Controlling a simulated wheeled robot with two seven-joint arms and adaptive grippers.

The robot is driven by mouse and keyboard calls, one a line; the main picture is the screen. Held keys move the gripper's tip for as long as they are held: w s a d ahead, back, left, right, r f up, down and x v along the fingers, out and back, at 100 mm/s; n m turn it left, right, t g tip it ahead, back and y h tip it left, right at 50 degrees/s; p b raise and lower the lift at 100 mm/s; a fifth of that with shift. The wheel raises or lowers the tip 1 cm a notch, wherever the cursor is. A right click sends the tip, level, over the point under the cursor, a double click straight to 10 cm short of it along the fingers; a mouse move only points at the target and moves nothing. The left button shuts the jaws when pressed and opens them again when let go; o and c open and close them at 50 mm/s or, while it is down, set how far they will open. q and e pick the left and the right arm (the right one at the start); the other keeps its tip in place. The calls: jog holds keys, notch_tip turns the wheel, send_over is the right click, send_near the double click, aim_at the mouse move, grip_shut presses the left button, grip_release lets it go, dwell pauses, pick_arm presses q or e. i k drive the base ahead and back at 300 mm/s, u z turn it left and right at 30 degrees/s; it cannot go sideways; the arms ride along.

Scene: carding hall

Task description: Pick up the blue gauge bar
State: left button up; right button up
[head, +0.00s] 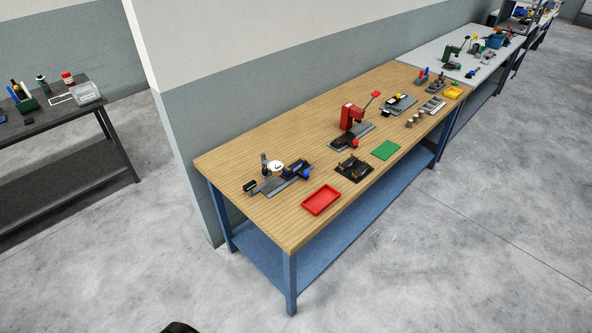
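I cannot make out for sure which thing is the blue gauge bar. Small blue parts show on a grey fixture with a round white dial (276,167) on the near part of the wooden bench (232,165). One blue part (306,174) is at that fixture's right end. Another blue piece (422,78) stands near the bench's far end. A thin blue item (14,92) stands on the dark table at the left. Neither of my grippers shows clearly. A dark shape at the bottom edge is too cut off to name.
The bench also holds a red tray (321,200), a black fixture (354,169), a green mat (386,150) and a red press (352,117). A grey-topped bench (428,52) adjoins its far end. A wall runs behind. The concrete floor (440,260) in front is clear.

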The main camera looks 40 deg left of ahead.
aim_at(295, 165)
jog(key=u, duration=0.35)
jog(key=i, duration=0.35)
jog(key=u, duration=0.3)
